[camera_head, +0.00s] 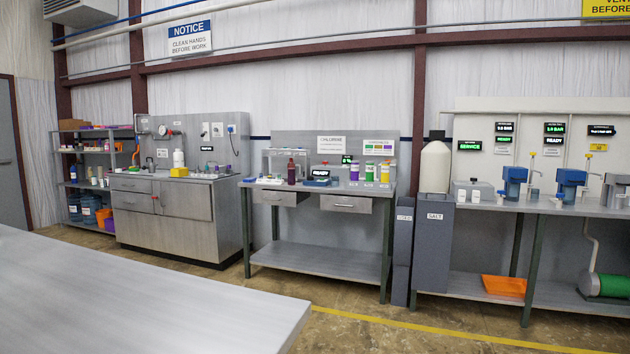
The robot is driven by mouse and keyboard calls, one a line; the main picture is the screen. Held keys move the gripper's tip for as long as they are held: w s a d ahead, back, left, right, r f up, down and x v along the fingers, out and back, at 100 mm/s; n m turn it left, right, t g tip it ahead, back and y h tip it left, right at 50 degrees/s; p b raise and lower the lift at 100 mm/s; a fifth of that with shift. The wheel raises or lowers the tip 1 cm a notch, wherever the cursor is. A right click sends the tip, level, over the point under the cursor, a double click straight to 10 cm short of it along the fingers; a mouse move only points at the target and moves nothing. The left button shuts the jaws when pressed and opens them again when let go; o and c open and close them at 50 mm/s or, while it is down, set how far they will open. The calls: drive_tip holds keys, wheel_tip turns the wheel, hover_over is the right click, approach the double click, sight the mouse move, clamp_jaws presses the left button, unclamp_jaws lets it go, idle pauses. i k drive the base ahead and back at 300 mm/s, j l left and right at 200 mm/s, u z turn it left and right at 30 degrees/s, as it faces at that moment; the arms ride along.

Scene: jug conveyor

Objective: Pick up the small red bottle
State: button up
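A small dark red bottle (291,172) stands upright on the top of the middle steel workbench (262,183), left of a small device with a "READY" display (321,171). It looks clear of the device, though the gap is small in this view. My gripper does not show in the head camera view, so its state and its distance from the bottle cannot be seen.
A large grey tabletop (140,295) fills the lower left foreground. Several small bottles (369,172) stand right of the red one. A salt bin (432,245) stands right of the bench. Bare floor (345,335) lies in front of the bench.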

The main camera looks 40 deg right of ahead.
sight(290, 167)
drive_tip(key=i+l+z, duration=0.5)
drive_tip(key=z, duration=0.15)
drive_tip(key=i+l+z, duration=0.2)
drive_tip(key=z, duration=0.15)
drive_tip(key=i+l+z, duration=0.2)
drive_tip(key=i+z, duration=0.2)
drive_tip(key=i, duration=0.15)
drive_tip(key=i+z, duration=0.45)
drive_tip(key=i, duration=0.15)
drive_tip(key=i+j+u, duration=0.1)
drive_tip(key=i+u, duration=0.3)
drive_tip(key=i, duration=0.2)
drive_tip(key=i+u, duration=0.4)
drive_tip(key=i, duration=0.15)
drive_tip(key=i+l+u, duration=0.4)
drive_tip(key=i, duration=0.15)
drive_tip(key=i+j, duration=0.05)
drive_tip(key=j, duration=0.05)
